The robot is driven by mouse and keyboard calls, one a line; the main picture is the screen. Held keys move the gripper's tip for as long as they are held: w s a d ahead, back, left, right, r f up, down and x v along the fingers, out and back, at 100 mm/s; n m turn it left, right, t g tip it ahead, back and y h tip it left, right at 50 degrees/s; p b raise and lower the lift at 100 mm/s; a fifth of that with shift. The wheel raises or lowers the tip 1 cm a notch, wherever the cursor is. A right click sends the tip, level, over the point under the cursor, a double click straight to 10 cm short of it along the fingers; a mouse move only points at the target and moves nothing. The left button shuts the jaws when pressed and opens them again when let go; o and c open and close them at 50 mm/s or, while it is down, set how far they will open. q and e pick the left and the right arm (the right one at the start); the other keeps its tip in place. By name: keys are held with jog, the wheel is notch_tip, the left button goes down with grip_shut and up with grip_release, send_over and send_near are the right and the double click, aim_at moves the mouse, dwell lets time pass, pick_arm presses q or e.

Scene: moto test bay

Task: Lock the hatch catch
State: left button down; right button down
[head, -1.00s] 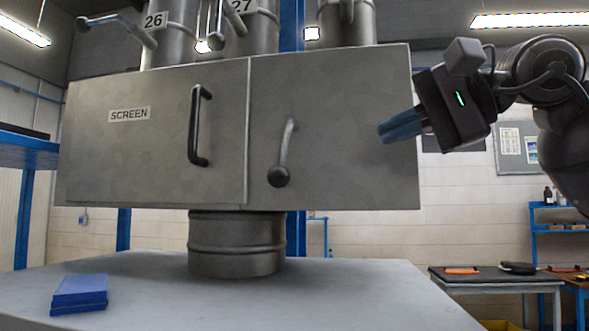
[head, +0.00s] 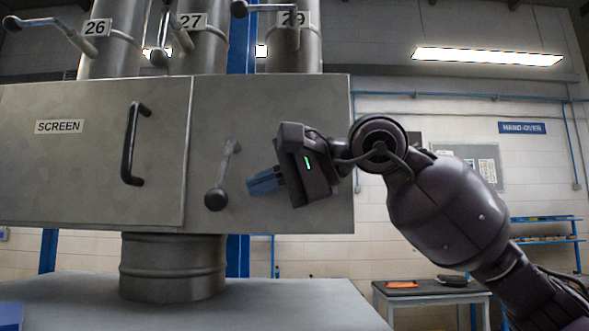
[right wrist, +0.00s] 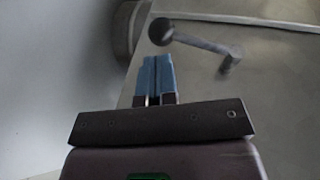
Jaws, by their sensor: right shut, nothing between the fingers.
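The hatch catch (head: 221,178) is a lever with a dark round knob on the right part of the grey cabinet front. Its knob hangs at the lower left and its pivot end is at the upper right. In the right wrist view the catch (right wrist: 200,43) lies beyond the fingertips, apart from them. The hatch marked SCREEN (head: 80,145) sits flush to the left, with a dark bar handle (head: 129,144). My right gripper (head: 252,184) is shut and empty, just right of the knob; its blue fingers (right wrist: 158,75) are together. My left gripper is not in view.
Pipes marked 26, 27 and 29 rise above the cabinet, with lever handles (head: 240,8) sticking out. A round duct (head: 172,266) joins the cabinet to the grey table (head: 270,303). A blue object (head: 10,316) shows at the lower left corner.

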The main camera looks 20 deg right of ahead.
aim_at(227, 197)
jog(key=x, duration=0.3)
jog(key=shift+w+a, duration=0.25)
jog(key=shift+w+f, duration=0.15)
